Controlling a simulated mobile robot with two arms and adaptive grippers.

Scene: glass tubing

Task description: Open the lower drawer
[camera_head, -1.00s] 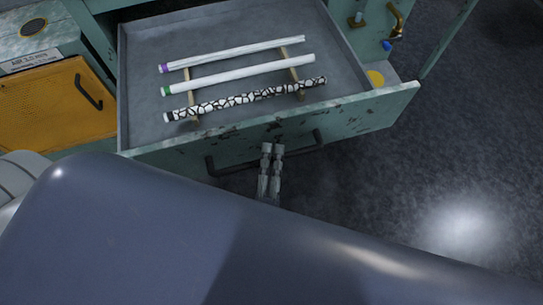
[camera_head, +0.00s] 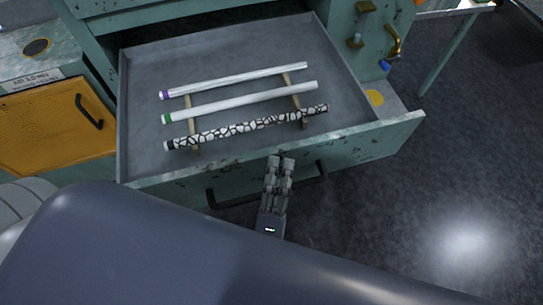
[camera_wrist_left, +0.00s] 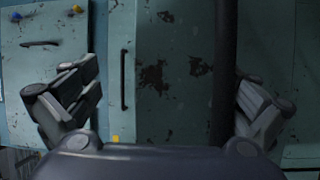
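A teal, chipped drawer (camera_head: 145,65) stands pulled out in the head view, below another teal front (camera_head: 175,14). I cannot tell for sure whether it is the lower drawer. A dark bar handle (camera_head: 232,198) runs along the low part of its front. My left gripper (camera_head: 280,160) is in front of the drawer front and overlaps the handle's middle in the picture. In the left wrist view its fingers (camera_wrist_left: 165,95) are spread wide and empty. A dark bar handle (camera_wrist_left: 124,80) on a chipped teal panel shows between them, apart from both. My right gripper is out of view.
Three tubes, one purple-tipped (camera_head: 235,80), one green-tipped (camera_head: 240,103) and one black-and-white (camera_head: 245,127), lie on wooden supports in the drawer. An orange panel (camera_head: 50,120) is at left. Brass and blue fittings (camera_head: 393,45) are at upper right. Open floor (camera_head: 450,190) lies at right.

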